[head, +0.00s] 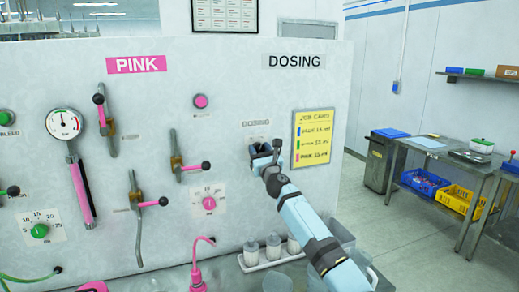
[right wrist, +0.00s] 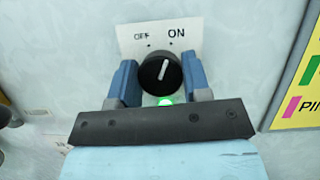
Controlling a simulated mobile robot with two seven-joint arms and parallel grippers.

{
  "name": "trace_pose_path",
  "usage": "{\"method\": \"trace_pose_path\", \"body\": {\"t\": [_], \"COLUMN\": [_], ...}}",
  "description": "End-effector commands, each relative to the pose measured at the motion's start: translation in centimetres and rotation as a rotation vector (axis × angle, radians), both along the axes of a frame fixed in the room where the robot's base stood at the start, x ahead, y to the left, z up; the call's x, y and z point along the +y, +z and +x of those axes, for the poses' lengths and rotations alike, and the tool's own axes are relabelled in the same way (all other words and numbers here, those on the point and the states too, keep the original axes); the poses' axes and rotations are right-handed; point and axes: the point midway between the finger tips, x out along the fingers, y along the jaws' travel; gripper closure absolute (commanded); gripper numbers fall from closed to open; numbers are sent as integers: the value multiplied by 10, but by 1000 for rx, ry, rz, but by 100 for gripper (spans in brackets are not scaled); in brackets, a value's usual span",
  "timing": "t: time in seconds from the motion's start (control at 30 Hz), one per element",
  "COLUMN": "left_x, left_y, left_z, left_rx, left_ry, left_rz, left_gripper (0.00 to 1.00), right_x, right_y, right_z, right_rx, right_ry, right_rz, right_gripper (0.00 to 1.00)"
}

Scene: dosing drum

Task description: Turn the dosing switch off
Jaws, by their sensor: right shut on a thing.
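The dosing switch (right wrist: 160,73) is a round black knob with a white pointer line, on a plate (right wrist: 135,40) marked OFF and ON. The pointer tilts up and slightly right, toward ON. A green light (right wrist: 165,101) glows just below the knob. My right gripper (right wrist: 160,80) has its two blue fingers on either side of the knob, shut on it. In the head view my right gripper (head: 265,155) reaches the panel under the small dosing label (head: 256,122) and hides most of the switch. My left gripper is not in view.
A yellow job cards sheet (head: 312,137) is on the panel just right of my gripper. Pink valve handles (head: 190,168) and a pink dial (head: 209,203) are to the left. White containers (head: 273,245) stand on a tray below. Open floor lies right of the panel.

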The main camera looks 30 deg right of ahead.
Motion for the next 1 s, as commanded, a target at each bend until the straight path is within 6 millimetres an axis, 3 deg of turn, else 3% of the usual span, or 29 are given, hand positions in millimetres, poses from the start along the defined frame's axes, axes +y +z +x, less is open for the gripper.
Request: {"method": "trace_pose_path", "body": {"t": [0.4, 1.0], "left_x": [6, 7], "left_y": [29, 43], "left_z": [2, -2], "left_rx": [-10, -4], "left_ry": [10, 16], "left_rz": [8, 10], "left_gripper": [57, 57], "right_x": [-1, -1], "right_y": [2, 1], "right_z": [0, 0], "right_rx": [89, 198], "right_ry": [0, -1], "right_rz": [-363, -813], "right_gripper": [80, 80]}}
